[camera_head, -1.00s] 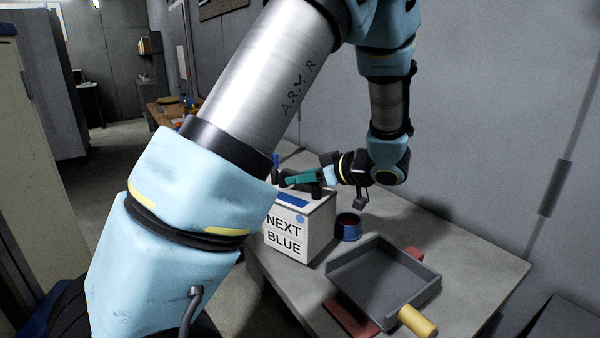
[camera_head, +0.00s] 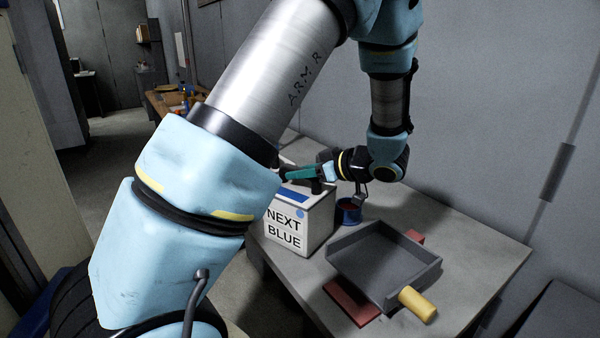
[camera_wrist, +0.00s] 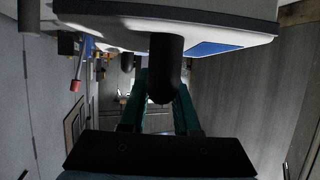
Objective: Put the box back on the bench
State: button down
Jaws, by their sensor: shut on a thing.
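The box (camera_head: 287,238) is white-grey with the words NEXT BLUE on its front and a blue strip on its lid. It looks upright over the left part of the grey bench (camera_head: 480,245). I cannot tell whether its base touches the bench top. My gripper (camera_head: 296,174) has teal fingers and is shut on the dark handle on top of the box. In the wrist view the black handle (camera_wrist: 166,70) sits between the two teal fingers, with the lid (camera_wrist: 120,22) beyond. My arm hides the box's left side in the head view.
A blue cup (camera_head: 349,214) stands just right of the box. A grey tray (camera_head: 358,278) with a yellow handle (camera_head: 417,305) lies further right, over red pieces (camera_head: 350,302). The bench's right side is clear. A wall runs behind. A wooden table (camera_head: 170,102) is far back.

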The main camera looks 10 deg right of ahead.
jog(key=shift+f, duration=0.5)
dwell(0.5)
jog(key=c, duration=0.6)
grip_release()
jog(key=shift+o, duration=0.2)
jog(key=shift+f, duration=0.15)
jog(key=b+v, duration=0.7)
jog(key=v, duration=1.3)
notch_tip(320, 180, up, 12)
jog(key=p, duration=1)
jog(key=shift+s+d, duration=0.25)
jog(key=shift+d, duration=0.05)
